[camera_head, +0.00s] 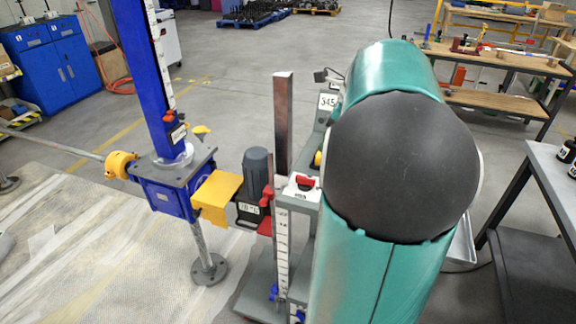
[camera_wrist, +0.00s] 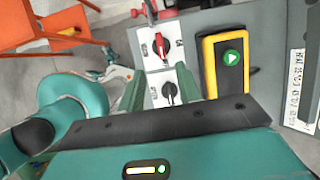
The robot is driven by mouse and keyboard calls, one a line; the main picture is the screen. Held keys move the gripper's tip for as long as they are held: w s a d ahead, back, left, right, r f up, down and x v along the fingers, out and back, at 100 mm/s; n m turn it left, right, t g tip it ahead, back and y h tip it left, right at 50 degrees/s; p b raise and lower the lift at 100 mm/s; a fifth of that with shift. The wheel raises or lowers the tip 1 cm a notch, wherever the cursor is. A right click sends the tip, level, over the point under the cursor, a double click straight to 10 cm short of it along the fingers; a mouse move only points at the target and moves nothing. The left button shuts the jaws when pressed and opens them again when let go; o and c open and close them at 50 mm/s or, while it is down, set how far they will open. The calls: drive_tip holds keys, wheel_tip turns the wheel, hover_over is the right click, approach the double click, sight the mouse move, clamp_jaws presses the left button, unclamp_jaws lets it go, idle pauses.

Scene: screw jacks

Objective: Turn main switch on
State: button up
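A white switch panel shows in the wrist view (camera_wrist: 148,56). It carries a red rotary switch (camera_wrist: 161,45) and, nearer to me, a black rotary switch (camera_wrist: 169,93). The panel labels are too blurred to read, so I cannot tell which is the main switch. My gripper (camera_wrist: 160,72) is open, with its two green fingers apart on either side of the panel. The black switch shows between the fingers and the red one beyond their tips. I see no contact. In the head view a red switch (camera_head: 305,181) sits on a white box; my teal arm hides my gripper.
A yellow-framed device with a green button (camera_wrist: 231,57) lies right of the panel. In the head view, a blue screw jack (camera_head: 163,190), a yellow coupling (camera_head: 216,192) and a dark motor (camera_head: 255,180) stand left of my arm. A metal post (camera_head: 283,120) rises beside the switch.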

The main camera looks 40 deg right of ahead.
sight(304, 177)
drive_tip(key=x, duration=1.3)
drive_tip(key=shift+a+f, duration=0.1)
drive_tip(key=shift+f, duration=0.25)
clamp_jaws()
